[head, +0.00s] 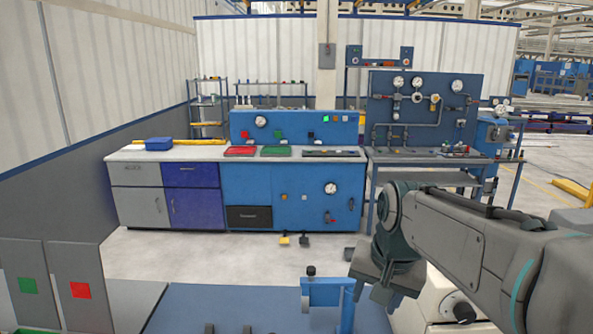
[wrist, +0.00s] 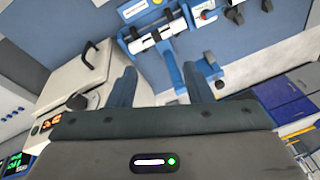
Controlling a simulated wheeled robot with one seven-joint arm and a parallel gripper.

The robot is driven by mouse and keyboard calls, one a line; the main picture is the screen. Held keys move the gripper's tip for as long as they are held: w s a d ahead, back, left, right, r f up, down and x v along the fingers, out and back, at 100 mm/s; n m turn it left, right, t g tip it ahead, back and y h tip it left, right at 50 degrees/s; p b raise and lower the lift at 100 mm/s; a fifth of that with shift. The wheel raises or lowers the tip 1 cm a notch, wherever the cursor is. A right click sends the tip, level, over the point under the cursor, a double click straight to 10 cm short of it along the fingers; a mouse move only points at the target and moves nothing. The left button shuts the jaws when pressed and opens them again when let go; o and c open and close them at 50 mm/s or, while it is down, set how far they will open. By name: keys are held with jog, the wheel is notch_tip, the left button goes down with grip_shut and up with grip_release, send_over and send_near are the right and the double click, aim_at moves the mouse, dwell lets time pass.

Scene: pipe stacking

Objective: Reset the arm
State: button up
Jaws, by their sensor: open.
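My arm (head: 470,240) reaches in from the right of the head view, bent at a large dark joint. My gripper (head: 370,287) hangs below that joint, pointing down. In the wrist view its two blue-grey fingers (wrist: 160,82) stand wide apart with nothing between them. Beyond the fingertips is a blue fixture (wrist: 153,40) holding a white cylindrical part (wrist: 150,38). A blue bracket (head: 322,290) with a black knob stands just left of my gripper in the head view. I see no contact between them.
A white machine (wrist: 85,80) with a lit display is left in the wrist view. Grey panels with green and red squares (head: 81,290) stand at lower left. A workbench (head: 150,155) and a gauge panel (head: 423,105) stand farther back, with open floor before the bench.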

jog(key=s+f+n, duration=0.2)
jog(key=s+f, duration=0.1)
jog(key=s, duration=0.2)
jog(key=s+d+f+n+t, duration=0.1)
jog(key=s+f+n, duration=0.1)
jog(key=s, duration=0.4)
jog(key=shift+f+h, duration=0.3)
jog(key=shift+f, duration=0.55)
